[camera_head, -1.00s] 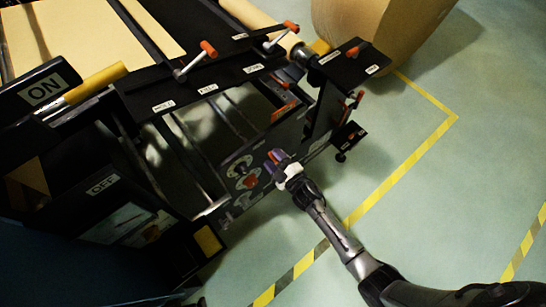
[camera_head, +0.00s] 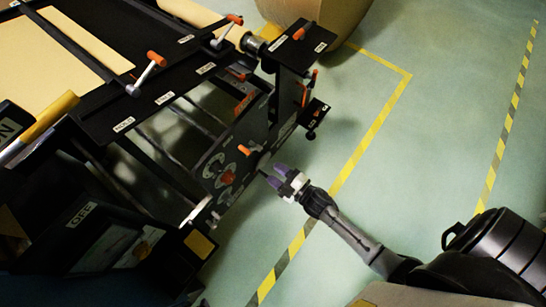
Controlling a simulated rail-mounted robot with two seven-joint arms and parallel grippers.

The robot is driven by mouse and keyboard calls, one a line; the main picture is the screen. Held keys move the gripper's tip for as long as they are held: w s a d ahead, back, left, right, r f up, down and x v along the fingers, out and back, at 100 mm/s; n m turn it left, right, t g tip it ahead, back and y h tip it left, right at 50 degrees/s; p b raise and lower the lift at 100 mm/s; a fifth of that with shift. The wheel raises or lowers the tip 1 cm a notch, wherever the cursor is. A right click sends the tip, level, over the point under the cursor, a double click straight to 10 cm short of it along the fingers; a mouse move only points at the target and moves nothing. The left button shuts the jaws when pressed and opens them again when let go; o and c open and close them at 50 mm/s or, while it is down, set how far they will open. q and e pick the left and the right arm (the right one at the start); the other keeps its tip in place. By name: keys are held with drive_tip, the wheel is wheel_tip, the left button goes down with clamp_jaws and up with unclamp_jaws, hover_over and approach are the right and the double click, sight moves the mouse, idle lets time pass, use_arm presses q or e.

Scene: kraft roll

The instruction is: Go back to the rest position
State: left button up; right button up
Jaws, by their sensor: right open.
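My right gripper (camera_head: 276,176) is in the middle of the camera_head view, at the end of my arm that comes in from the lower right. Its fingers are open and point up and left, with nothing between them. It hangs beside the machine's side panel (camera_head: 232,160), which carries round red and white controls. A small gap seems to lie between the fingertips and the panel. My left gripper is not in view.
A large brown paper roll (camera_head: 318,14) stands at the top. Green floor with yellow tape (camera_head: 373,130) is clear to the right.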

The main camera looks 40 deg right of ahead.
idle(0.6)
drive_tip(key=s+d+f+m+g+h, duration=0.2)
drive_tip(key=d+f+m+g+h, duration=0.2)
drive_tip(key=d+m+g+h, duration=0.4)
drive_tip(key=s+a+r+m+g+y+p, duration=0.2)
drive_tip(key=s+a+r+g+p, duration=0.1)
drive_tip(key=s+r, duration=0.55)
drive_tip(key=s+a+r+m+g+y+p, duration=0.1)
drive_tip(key=s+a+r+m+g+p, duration=0.2)
drive_tip(key=s+r, duration=0.5)
wheel_tip(320, 180, up, 37)
drive_tip(key=n+p, duration=0.1)
drive_tip(key=p, duration=3.5)
drive_tip(key=shift+a, duration=0.35)
drive_tip(key=shift+s+f, duration=0.1)
